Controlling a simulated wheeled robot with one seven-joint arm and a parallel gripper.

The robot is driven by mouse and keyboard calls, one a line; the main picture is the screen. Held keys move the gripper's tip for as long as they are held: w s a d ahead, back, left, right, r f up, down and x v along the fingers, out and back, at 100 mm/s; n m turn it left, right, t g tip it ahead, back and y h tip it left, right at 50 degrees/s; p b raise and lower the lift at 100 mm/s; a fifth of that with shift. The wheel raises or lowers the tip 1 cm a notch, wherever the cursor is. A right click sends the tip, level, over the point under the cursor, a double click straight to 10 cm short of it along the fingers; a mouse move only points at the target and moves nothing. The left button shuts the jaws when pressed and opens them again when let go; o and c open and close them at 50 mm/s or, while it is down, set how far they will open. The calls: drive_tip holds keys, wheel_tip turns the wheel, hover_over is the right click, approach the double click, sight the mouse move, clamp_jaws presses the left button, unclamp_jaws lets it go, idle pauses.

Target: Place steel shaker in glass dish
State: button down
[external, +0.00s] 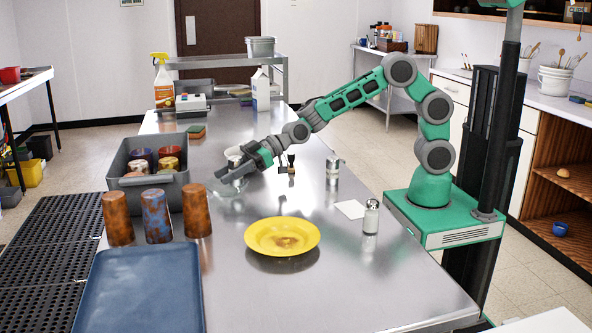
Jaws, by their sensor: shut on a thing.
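My gripper (243,172) is at the left middle of the steel table, pointing down and left. It is shut on a small silvery thing, apparently the steel shaker (236,173), largely hidden by the fingers. A clear, low glass dish (232,187) is just below the fingertips in the picture. I cannot tell whether the held thing touches the dish or is above it.
A grey bin (150,190) with cups stands left of the gripper, with several rusty-looking tumblers (157,216) in front. A yellow plate (282,237), a glass shaker (371,217), a silvery container (333,170) and a blue tray (140,290) are nearer or to the right.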

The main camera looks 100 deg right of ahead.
drive_tip(key=shift+f+b, duration=0.35)
drive_tip(key=c, duration=0.9)
unclamp_jaws()
drive_tip(key=shift+c, duration=0.2)
drive_tip(key=shift+r+p, duration=0.95)
drive_tip(key=shift+p, duration=0.15)
drive_tip(key=b+v, duration=0.1)
drive_tip(key=v, duration=1)
drive_tip(key=shift+s+f+b, duration=0.2)
drive_tip(key=shift+s+b, duration=0.15)
drive_tip(key=shift+s, duration=0.1)
drive_tip(key=shift+d, duration=0.1)
